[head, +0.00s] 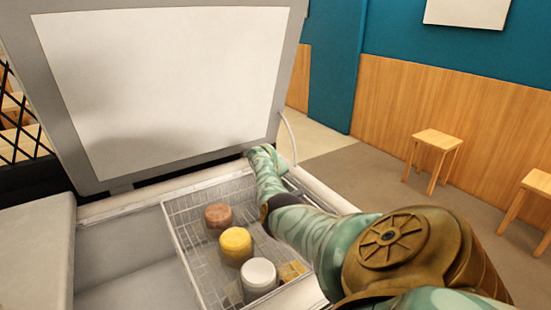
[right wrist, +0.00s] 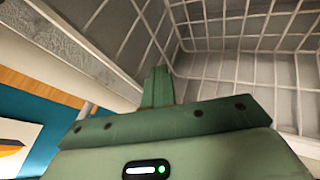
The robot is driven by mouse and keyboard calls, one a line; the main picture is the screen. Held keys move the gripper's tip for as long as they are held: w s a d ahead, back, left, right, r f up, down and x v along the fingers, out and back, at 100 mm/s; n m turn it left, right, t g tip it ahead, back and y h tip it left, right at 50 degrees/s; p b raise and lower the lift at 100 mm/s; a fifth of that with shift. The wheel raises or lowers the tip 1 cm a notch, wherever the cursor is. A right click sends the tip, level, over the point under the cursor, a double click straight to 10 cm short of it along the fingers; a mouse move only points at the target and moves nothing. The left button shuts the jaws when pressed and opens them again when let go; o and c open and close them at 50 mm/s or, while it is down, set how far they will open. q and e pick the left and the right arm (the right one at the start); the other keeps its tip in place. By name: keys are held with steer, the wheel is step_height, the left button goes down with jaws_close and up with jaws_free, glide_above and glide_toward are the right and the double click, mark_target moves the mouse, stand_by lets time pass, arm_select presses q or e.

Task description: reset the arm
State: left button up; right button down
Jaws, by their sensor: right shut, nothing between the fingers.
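My right arm (head: 300,222) comes in from the lower right in the head view and reaches over the open chest freezer to the right side of its wire basket (head: 180,216). Its far end lies close to the hinge side of the lid. The fingertips cannot be made out there. In the right wrist view my right gripper (right wrist: 157,88) is shut and empty, with the white wire mesh of the basket close beyond it. My left gripper is not in view.
The basket holds a brown-lidded jar (head: 218,216), a yellow-lidded jar (head: 235,244) and a white-lidded jar (head: 259,276). The freezer lid (head: 160,85) stands raised behind. The compartment left of the basket looks empty. Wooden stools (head: 436,142) stand away on the right.

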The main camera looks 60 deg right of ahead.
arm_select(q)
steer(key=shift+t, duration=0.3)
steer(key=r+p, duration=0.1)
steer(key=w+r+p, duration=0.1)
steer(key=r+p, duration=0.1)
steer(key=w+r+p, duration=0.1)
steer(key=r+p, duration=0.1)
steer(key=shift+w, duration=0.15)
arm_select(e)
steer(key=v, duration=0.7)
